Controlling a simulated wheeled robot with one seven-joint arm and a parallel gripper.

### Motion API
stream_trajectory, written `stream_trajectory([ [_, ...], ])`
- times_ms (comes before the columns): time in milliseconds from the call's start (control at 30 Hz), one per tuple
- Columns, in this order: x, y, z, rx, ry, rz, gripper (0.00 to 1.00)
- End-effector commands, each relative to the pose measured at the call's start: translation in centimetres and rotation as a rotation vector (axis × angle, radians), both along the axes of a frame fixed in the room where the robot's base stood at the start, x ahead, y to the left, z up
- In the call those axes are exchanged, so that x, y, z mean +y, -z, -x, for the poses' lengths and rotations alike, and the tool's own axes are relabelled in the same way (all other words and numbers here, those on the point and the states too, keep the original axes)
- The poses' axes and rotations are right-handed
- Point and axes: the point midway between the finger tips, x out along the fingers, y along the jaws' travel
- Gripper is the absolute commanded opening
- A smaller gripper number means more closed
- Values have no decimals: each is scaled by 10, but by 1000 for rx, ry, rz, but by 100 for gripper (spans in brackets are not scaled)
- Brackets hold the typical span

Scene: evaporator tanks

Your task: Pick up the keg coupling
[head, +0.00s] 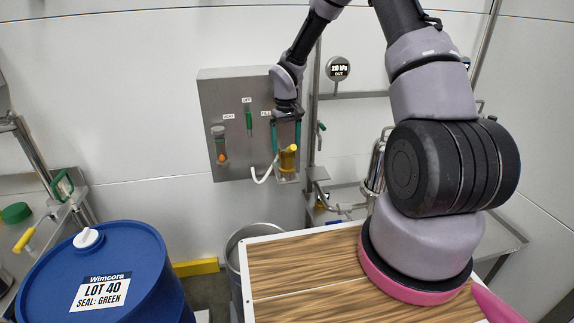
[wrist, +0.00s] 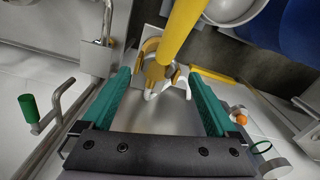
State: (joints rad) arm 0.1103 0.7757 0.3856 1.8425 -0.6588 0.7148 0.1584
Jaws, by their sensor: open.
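The keg coupling appears to be the yellow piece (head: 288,159) at the lower right of the grey wall panel, with a white curved hose (head: 262,178) beside it. In the wrist view the yellow coupling (wrist: 154,70) has a long yellow handle (wrist: 184,28) running up toward the camera's top edge. My gripper (head: 286,150) is open, its two teal fingers reaching down on either side of the coupling. In the wrist view my gripper (wrist: 160,78) shows a gap between each finger and the coupling. The coupling's underside is hidden.
The grey panel (head: 236,100) carries a green handle and an orange-tipped gauge left of the coupling. Steel pipes (head: 314,120) stand close on its right. A blue drum (head: 130,270) is at lower left, a wood-topped surface (head: 300,265) in front, a grey bin (head: 236,250) between.

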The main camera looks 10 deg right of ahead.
Motion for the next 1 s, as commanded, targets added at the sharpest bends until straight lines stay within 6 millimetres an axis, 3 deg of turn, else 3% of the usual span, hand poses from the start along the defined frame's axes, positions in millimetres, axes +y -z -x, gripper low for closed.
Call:
stream_trajectory([
  [433,-3,52,-4,2,0,-1,94],
  [733,-3,57,-4,0,1,0,94],
  [767,-3,57,-4,0,1,0,86],
  [900,-3,56,-4,0,1,0,32],
  [1000,-3,56,-4,0,1,0,0],
])
